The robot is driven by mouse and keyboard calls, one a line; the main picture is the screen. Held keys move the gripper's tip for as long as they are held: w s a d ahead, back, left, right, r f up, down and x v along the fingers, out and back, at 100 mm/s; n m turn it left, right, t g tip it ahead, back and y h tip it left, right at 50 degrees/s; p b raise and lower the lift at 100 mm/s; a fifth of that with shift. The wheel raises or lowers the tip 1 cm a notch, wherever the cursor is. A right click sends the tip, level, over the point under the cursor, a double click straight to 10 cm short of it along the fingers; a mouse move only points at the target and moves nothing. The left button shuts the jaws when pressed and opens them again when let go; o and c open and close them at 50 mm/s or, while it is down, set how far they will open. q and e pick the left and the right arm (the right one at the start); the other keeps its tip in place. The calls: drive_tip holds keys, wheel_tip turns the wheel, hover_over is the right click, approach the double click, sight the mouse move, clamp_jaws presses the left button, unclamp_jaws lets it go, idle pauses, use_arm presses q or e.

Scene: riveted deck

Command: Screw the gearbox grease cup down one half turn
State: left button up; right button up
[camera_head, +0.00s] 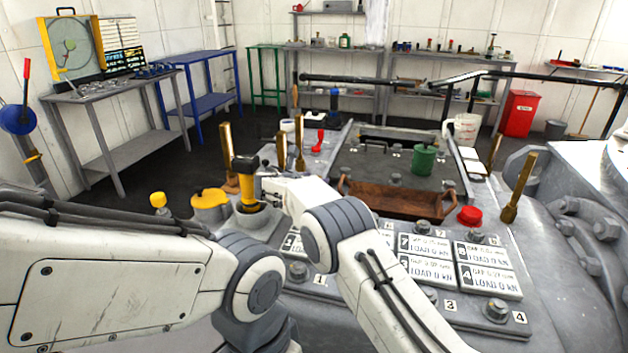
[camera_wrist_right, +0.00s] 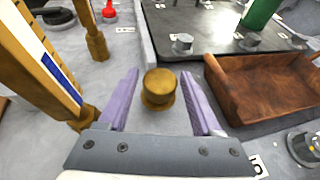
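The brass grease cup (camera_wrist_right: 158,88), a round cap with a flange below it, stands upright on the grey casing in the right wrist view. My right gripper (camera_wrist_right: 160,75) is open, with one purple finger on each side of the cup. A gap shows between each finger and the cup, so neither appears to touch it. In the head view my right wrist hides the place where the cup stands, and I cannot make out the fingers there.
A brown tray (camera_wrist_right: 262,90) lies right of the cup. A brass post (camera_wrist_right: 92,32) and a larger scaled brass column (camera_wrist_right: 40,60) stand left of it. In the head view, a green can (camera_head: 424,160) and red knob (camera_head: 469,216) sit on the machine.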

drive_tip(key=shift+f, duration=0.1)
drive_tip(key=v, duration=1)
drive_tip(key=shift+s, duration=0.2)
